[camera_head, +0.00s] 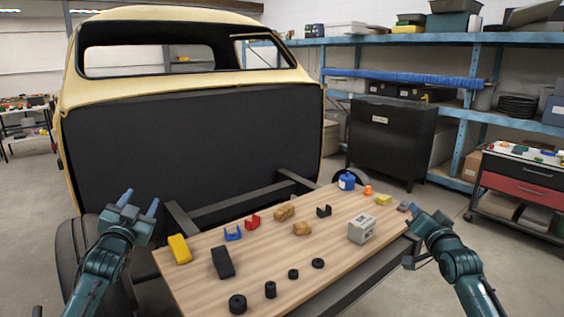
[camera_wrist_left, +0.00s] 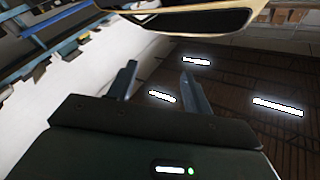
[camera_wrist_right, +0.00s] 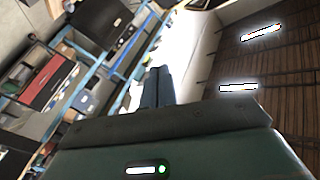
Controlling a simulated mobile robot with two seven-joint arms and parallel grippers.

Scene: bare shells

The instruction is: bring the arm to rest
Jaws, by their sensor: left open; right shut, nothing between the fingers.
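My left gripper (camera_head: 139,203) is raised at the left of the wooden table (camera_head: 190,287), beside its left edge and clear of the objects. Its two fingers are apart with nothing between them, as the left wrist view (camera_wrist_left: 158,82) also shows. My right gripper (camera_head: 410,211) is at the table's right edge, near a small grey-blue item. Its fingers are together and empty in the right wrist view (camera_wrist_right: 157,75). Both wrist views look up towards the ceiling and walls.
The table carries a yellow block (camera_head: 179,249), a black block (camera_head: 222,262), a grey box (camera_head: 361,229), a blue container (camera_head: 346,181), several black cylinders and small coloured parts. A cream vehicle shell (camera_head: 192,85) stands behind. A black cabinet (camera_head: 390,140) and blue shelves are back right.

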